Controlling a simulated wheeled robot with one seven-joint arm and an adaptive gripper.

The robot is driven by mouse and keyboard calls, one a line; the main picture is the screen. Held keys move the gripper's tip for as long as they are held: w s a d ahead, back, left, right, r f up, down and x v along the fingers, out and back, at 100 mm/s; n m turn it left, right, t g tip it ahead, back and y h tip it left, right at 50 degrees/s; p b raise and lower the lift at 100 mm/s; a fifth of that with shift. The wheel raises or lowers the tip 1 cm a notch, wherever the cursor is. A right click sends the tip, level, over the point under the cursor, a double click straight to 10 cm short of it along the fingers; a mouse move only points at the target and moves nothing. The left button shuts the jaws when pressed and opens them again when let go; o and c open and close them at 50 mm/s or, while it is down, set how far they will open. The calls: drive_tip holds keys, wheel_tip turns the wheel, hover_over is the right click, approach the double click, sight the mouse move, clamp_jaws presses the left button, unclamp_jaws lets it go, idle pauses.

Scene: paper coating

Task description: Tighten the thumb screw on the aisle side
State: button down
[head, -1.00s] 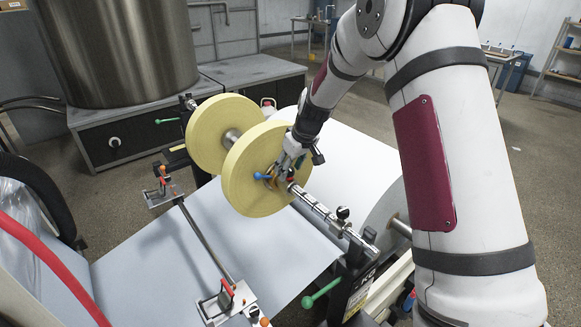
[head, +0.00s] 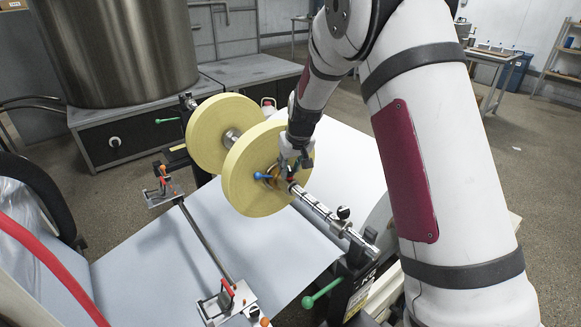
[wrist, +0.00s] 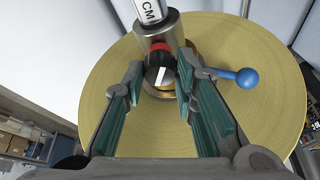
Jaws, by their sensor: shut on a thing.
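The thumb screw (wrist: 160,75) is a black knob with a white line and a red ring behind it, on a metal collar (wrist: 158,28) on the shaft. My gripper (head: 290,167) has come to it from above at the near yellow roll (head: 245,185). In the wrist view its two teal-padded fingers stand on either side of the knob and are shut on it. In the head view the fingers mostly hide the knob. The shaft (head: 320,212) runs from the roll toward the lower right.
A blue ball-ended lever (head: 262,176) sticks out close beside the fingers; it also shows in the wrist view (wrist: 246,78). A second yellow roll (head: 208,125) stands farther along the shaft. A green-handled lever (head: 322,293) sits at the near shaft support. White paper spreads below.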

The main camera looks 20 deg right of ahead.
drive_tip(key=m, duration=0.1)
drive_tip(key=m+h, duration=0.1)
drive_tip(key=m, duration=0.1)
drive_tip(key=shift+a+m, duration=0.2)
drive_tip(key=shift+m, duration=0.1)
drive_tip(key=m+h, duration=0.1)
drive_tip(key=m, duration=0.2)
drive_tip(key=shift+m+h+p, duration=0.3)
drive_tip(key=shift+h, duration=0.1)
drive_tip(key=m+g+h, duration=0.1)
drive_tip(key=m, duration=0.2)
drive_tip(key=shift+w+a+m+b, duration=0.1)
drive_tip(key=shift+m+b, duration=0.2)
drive_tip(key=shift+m+g+h+b, duration=0.3)
drive_tip(key=shift+m+g+b, duration=0.25)
drive_tip(key=shift+m, duration=0.85)
drive_tip(key=c, duration=1.3)
unclamp_jaws()
